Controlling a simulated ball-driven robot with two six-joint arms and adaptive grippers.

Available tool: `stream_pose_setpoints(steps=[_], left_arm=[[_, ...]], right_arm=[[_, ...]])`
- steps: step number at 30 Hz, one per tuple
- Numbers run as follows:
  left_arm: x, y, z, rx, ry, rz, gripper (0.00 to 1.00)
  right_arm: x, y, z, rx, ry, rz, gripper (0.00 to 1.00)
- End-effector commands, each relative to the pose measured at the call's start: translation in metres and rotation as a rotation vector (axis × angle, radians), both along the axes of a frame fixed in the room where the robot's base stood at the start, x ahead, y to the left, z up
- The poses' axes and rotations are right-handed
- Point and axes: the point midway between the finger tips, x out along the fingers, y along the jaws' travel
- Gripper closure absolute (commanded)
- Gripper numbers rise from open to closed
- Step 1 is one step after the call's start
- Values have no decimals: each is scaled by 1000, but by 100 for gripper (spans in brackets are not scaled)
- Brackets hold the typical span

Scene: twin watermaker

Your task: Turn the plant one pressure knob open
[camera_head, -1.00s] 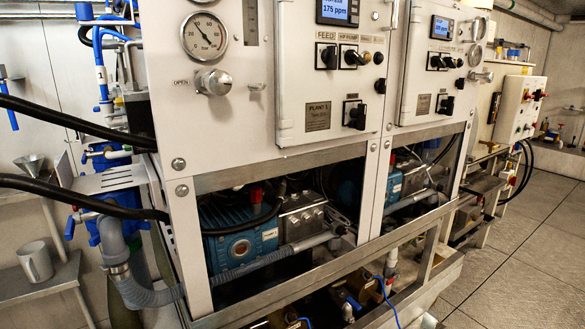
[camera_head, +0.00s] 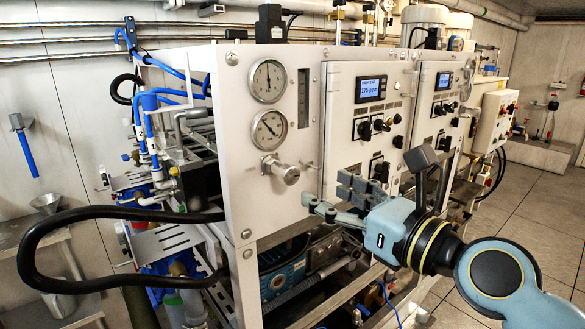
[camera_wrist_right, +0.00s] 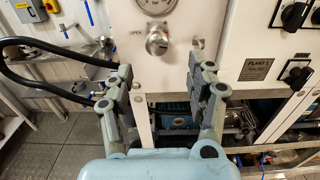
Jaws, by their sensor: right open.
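The plant one pressure knob (camera_head: 283,171) is a round silver knob on the white panel, below two round gauges (camera_head: 268,130). It also shows in the right wrist view (camera_wrist_right: 157,42), beside the word OPEN, beyond and above the fingertips. My right gripper (camera_head: 335,198) is in front of the panel, to the right of and lower than the knob in the head view. In the right wrist view its fingers (camera_wrist_right: 163,88) are spread wide with nothing between them. It appears apart from the knob. My left gripper is not in view.
A black hose (camera_head: 45,235) loops out at the left of the panel. A cabinet door with a display (camera_head: 370,88) and black switches is right of the gauges. A second similar panel (camera_head: 437,95) stands further right. Open floor (camera_head: 540,185) lies at the right.

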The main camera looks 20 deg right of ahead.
Motion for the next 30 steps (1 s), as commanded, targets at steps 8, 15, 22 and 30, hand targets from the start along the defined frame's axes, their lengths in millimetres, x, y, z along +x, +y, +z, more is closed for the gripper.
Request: stream_pose_setpoints(steps=[8, 15, 22, 30], left_arm=[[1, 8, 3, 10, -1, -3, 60], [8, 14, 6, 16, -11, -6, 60], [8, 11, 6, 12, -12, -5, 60], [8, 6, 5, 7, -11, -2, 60]], right_arm=[[54, 20, 2, 3, -2, 0, 44], [82, 30, 1, 0, -1, 0, 44], [86, 32, 0, -2, -1, 0, 44], [86, 31, 0, -1, 0, 0, 63]])
